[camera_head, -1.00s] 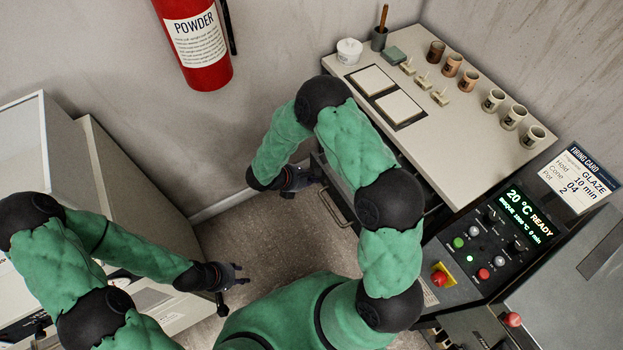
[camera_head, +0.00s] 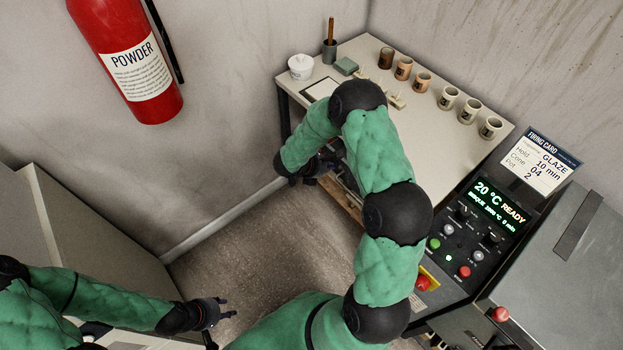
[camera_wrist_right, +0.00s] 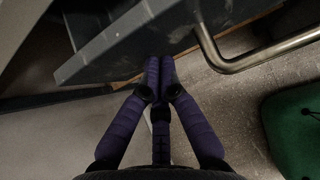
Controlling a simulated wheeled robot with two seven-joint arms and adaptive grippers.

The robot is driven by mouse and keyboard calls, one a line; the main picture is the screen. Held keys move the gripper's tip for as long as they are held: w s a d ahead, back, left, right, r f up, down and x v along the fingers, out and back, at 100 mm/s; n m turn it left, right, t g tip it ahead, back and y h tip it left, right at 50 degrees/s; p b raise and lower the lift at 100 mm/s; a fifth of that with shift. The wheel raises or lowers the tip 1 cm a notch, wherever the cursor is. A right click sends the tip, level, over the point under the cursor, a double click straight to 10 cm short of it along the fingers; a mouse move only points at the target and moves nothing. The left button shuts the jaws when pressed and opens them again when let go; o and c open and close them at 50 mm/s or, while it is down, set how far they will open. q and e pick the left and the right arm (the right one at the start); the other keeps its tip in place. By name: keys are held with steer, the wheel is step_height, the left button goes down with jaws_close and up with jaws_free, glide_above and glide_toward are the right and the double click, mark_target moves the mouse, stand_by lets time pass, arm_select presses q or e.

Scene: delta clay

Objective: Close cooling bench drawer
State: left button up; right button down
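The cooling bench (camera_head: 440,125) is the pale-topped table at the back, with its drawer under the near edge. The drawer's dark grey front (camera_wrist_right: 130,40) fills the top of the right wrist view, with a bent metal handle (camera_wrist_right: 255,60) to the right. In the head view the drawer is mostly hidden behind my right arm. My right gripper (camera_wrist_right: 160,62) has its fingers together at the lower edge of the drawer front, left of the handle, with nothing seen between them. Contact is not certain. My left gripper (camera_head: 226,307) is empty over the floor, its fingers apart.
Several cups (camera_head: 448,97), a white tub (camera_head: 301,67) and a brush pot (camera_head: 329,50) stand on the bench. A kiln control panel (camera_head: 480,225) is at the right. A fire extinguisher (camera_head: 130,65) hangs on the wall. Floor (camera_head: 260,240) is clear between the cabinet (camera_head: 85,225) and bench.

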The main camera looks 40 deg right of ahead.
steer(key=d, duration=0.5)
steer(key=shift+w+b, duration=0.2)
steer(key=shift+b, duration=0.1)
arm_select(q)
steer(key=shift+f, duration=0.45)
arm_select(e)
steer(key=shift+d+r, duration=0.1)
steer(key=shift+d, duration=0.4)
arm_select(q)
steer(key=shift+a, duration=0.1)
arm_select(e)
steer(key=shift+w, duration=0.1)
steer(key=shift+a, duration=0.2)
arm_select(q)
steer(key=shift+s+a+r+p, duration=0.15)
steer(key=shift+s+r+p, duration=0.1)
steer(key=shift+r+p, duration=0.3)
steer(key=shift+s+a+r+p, duration=0.15)
steer(key=shift+s+r+p, duration=0.05)
steer(key=shift+r+p, duration=0.35)
steer(key=shift+s+a+r+p, duration=0.15)
steer(key=shift+s+r+p, duration=0.1)
steer(key=shift+r+p, duration=0.3)
arm_select(e)
steer(key=a+f+v, duration=0.2)
steer(key=v, duration=1)
steer(key=shift+s+a+r, duration=0.2)
